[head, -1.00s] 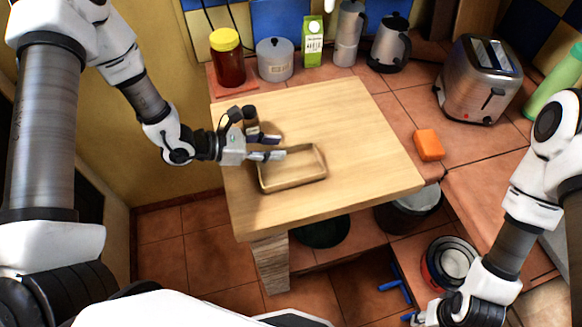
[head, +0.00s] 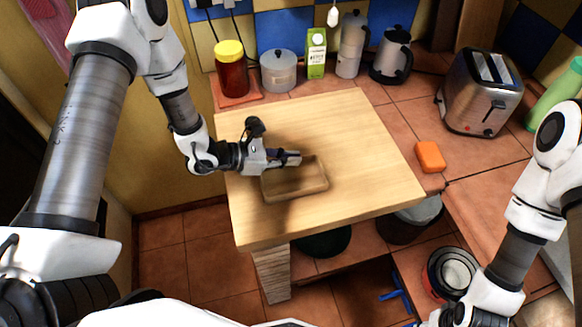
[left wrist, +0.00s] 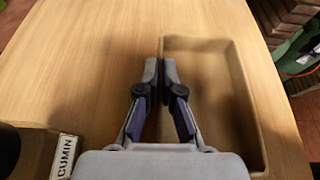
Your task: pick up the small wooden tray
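The small wooden tray (head: 297,195) is a shallow rectangular tray on the wooden tabletop, towards its left side in the head view. My left gripper (head: 292,159) reaches in from the left at the tray's far wall. In the left wrist view, the left gripper (left wrist: 160,68) has its fingers drawn close together, one on each side of the tray's wall, with the tray (left wrist: 240,95) to the right. It looks shut on that wall. The tray seems to rest on the table; any small gap is hard to see. My right gripper is below the head view's edge.
The wooden tabletop (head: 370,150) is clear right of the tray. A box marked CUMIN (left wrist: 64,155) stands near the gripper. A red jar (head: 231,75), pot (head: 278,72), carton (head: 316,58), orange sponge (head: 430,157) and toaster (head: 481,95) stand on the tiled counter.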

